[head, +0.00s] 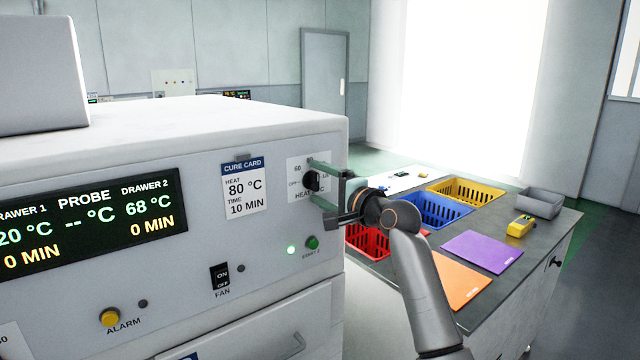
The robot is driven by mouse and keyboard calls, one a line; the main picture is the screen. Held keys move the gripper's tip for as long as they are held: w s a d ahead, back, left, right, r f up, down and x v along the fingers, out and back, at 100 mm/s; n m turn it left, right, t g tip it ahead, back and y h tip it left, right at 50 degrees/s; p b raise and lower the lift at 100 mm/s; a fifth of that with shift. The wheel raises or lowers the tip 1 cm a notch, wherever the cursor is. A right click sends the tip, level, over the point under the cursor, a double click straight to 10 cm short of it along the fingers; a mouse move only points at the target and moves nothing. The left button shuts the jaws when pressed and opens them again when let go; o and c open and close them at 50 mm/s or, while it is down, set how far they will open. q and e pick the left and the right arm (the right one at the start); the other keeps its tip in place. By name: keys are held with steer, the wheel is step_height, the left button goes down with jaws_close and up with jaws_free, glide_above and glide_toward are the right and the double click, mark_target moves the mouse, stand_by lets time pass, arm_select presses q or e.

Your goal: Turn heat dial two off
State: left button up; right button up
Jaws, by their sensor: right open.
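Heat dial two is a black knob (311,181) on a white label plate (296,167) at the right end of the oven's front panel. The plate's marks are partly hidden by my gripper. My right gripper (316,181) is at the dial, its jaws open, one finger above the knob and one below it. I cannot tell whether the fingers touch the knob. The display (90,222) reads 68 °C and 0 MIN for drawer 2. My left gripper is not in view.
A cure card (244,188) reads 80 °C, 10 MIN. Below the dial are a green start button (313,242) and a fan switch (220,277). A bench (535,240) at right holds red (368,243), blue (438,210) and yellow (468,191) baskets.

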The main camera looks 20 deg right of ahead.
jaws_close()
stand_by(0.7)
steer(key=shift+n, duration=0.4)
steer(key=n+p, duration=0.1)
steer(key=n, duration=0.1)
steer(key=shift+n, duration=0.4)
steer(key=n, duration=0.4)
steer(key=shift+n+p, duration=0.3)
steer(key=shift+p, duration=0.1)
steer(key=n, duration=0.5)
steer(key=n+p, duration=0.1)
steer(key=n, duration=0.3)
steer(key=shift+n, duration=0.5)
